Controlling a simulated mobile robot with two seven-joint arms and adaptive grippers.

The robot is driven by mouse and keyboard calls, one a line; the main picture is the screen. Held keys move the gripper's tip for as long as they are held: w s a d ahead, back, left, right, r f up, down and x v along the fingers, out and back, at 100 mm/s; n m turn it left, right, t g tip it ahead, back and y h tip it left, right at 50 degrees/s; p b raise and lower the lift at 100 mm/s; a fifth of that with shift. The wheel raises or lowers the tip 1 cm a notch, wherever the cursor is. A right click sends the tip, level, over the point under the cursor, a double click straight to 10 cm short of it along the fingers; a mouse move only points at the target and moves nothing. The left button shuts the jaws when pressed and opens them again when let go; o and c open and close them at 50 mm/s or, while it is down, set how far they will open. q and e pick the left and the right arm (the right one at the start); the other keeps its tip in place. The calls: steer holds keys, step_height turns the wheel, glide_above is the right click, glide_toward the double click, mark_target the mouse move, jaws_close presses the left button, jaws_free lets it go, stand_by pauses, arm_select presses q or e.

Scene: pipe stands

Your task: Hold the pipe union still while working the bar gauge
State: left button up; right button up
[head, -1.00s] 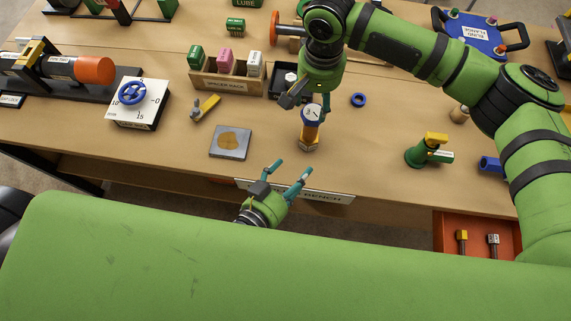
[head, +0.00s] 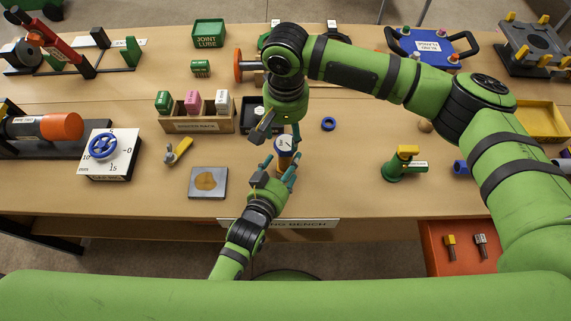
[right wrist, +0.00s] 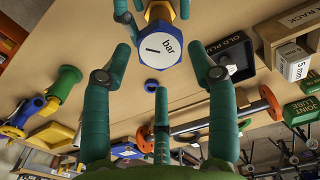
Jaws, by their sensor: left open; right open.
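The bar gauge (head: 283,144), with a blue rim and white face, stands upright near the bench's front edge. In the right wrist view its face (right wrist: 160,48) reads "bar". The yellow pipe union (right wrist: 160,11) is below the gauge and mostly hidden in the head view. My left gripper (head: 280,163) is open, its fingers on either side of the union; contact cannot be told. Its fingers also show at the top of the right wrist view. My right gripper (head: 279,134) is open above the gauge, pointing down, with its fingers (right wrist: 160,65) spread around the face.
A square plate with a brown patch (head: 208,182) lies left of my left gripper. A spacer rack (head: 197,124) and a dark tray (head: 254,104) stand behind. A blue ring (head: 328,124) and a green fitting with a yellow top (head: 405,163) are to the right.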

arm_select(q)
steer(key=shift+w+f, duration=0.1)
steer(key=shift+w, duration=0.1)
steer(key=c, duration=1.5)
steer(key=shift+s+f, duration=0.2)
steer(key=shift+f, duration=0.05)
arm_select(e)
steer(key=shift+s, duration=0.1)
arm_select(q)
steer(key=o, duration=0.7)
steer(key=c, duration=0.5)
steer(key=shift+f, duration=0.1)
steer(key=shift+c, duration=0.2)
